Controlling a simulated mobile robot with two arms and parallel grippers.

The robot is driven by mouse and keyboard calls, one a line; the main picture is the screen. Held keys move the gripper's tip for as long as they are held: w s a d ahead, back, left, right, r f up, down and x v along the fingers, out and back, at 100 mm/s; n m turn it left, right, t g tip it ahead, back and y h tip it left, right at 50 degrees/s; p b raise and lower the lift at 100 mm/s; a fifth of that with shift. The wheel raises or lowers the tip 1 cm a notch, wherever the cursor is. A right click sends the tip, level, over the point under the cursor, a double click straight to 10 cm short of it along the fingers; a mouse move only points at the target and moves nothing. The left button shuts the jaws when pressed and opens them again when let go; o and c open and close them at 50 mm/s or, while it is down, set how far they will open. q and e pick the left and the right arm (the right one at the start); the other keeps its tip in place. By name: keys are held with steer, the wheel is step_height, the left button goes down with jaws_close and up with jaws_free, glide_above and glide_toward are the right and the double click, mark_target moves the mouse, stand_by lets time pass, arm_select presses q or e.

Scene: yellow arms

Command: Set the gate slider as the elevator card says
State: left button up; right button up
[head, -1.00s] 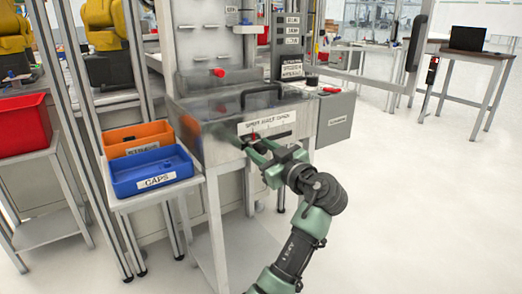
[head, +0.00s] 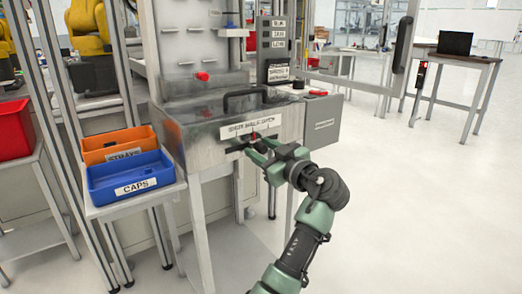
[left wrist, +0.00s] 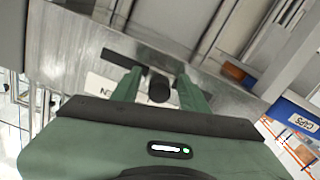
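The gate slider sits in a dark slot on the front of a grey metal box (head: 212,150), under a white scale label (head: 238,129) whose print is too small to read. A small red marker (head: 253,136) shows near the middle of the slot. My left gripper (head: 258,149) is at the slot. In the left wrist view a black round knob (left wrist: 159,89) lies between the fingers of my left gripper (left wrist: 157,84), with gaps visible on both sides. A white card (head: 278,72) hangs on the dark panel behind; its text is unreadable. My right gripper is out of view.
A blue CAPS bin (head: 130,178) and an orange bin (head: 118,146) stand on a side table to the left. A black handle (head: 245,98) tops the box. A grey box (head: 322,118) adjoins on the right. Floor to the right is clear.

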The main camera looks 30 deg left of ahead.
arm_select(q)
steer(key=v, duration=0.7)
steer(key=shift+s+d+p, duration=0.15)
steer(key=shift+d+p, duration=0.2)
steer(key=shift+p, duration=0.05)
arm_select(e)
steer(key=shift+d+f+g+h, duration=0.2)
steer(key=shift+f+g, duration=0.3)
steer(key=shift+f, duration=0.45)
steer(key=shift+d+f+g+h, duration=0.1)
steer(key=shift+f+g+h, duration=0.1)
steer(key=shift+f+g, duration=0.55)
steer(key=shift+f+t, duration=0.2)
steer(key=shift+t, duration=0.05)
